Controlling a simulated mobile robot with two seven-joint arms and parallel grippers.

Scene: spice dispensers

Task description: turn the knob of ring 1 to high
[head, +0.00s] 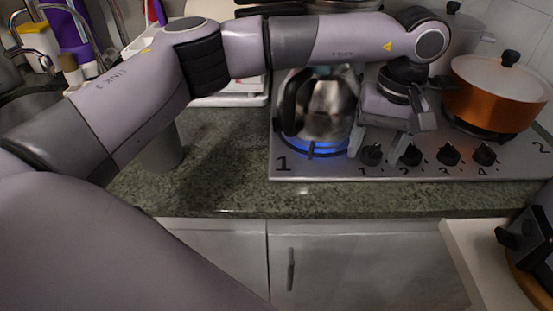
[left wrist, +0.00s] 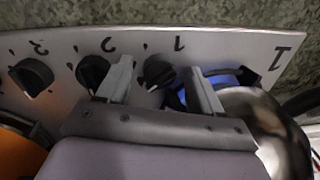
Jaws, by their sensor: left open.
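The dark knob labelled 1 (head: 372,154) is on the front strip of the steel hob (head: 292,171). My left gripper (head: 373,159) is open above the strip, its two fingers pointing down on either side of this knob. In the left wrist view, knob 1 (left wrist: 158,72) shows between the spread fingers (left wrist: 160,66), with a gap on each side. Ring 1 has a blue flame (head: 327,152) burning under a steel kettle (head: 326,108). I cannot tell the knob's exact setting. My right gripper is not in view.
Knob 2 (head: 411,155) is close beside my gripper's right finger; knobs 3 (head: 448,154) and 4 (head: 484,154) follow. An orange pot (head: 493,95) stands at the right, a grey pot (head: 458,38) behind. The counter (head: 225,165) left of the hob has free room.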

